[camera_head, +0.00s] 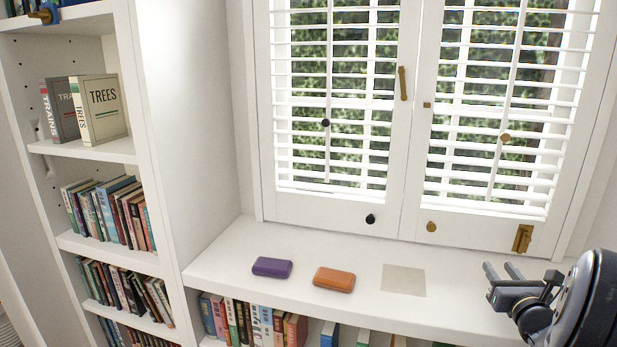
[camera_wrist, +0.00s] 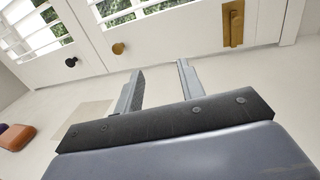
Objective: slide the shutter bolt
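The shutter bolt (camera_head: 522,238) is a small brass fitting on a plate, low on the right shutter near its outer edge. It also shows in the wrist view (camera_wrist: 233,23), upright at the upper right. A separate brass latch (camera_head: 403,83) sits higher up, where the two shutters meet. My gripper (camera_head: 500,268) is over the right end of the white sill, in front of and below the bolt and apart from it. In the wrist view its two fingers (camera_wrist: 160,70) are spread with nothing between them, pointing toward the shutters.
The right shutter (camera_head: 478,212) has a brass knob (camera_head: 431,227); the left has a black knob (camera_head: 370,218). A purple case (camera_head: 272,267), an orange case (camera_head: 334,279) and a flat beige square (camera_head: 404,280) lie on the sill. Bookshelves (camera_head: 100,150) stand at left.

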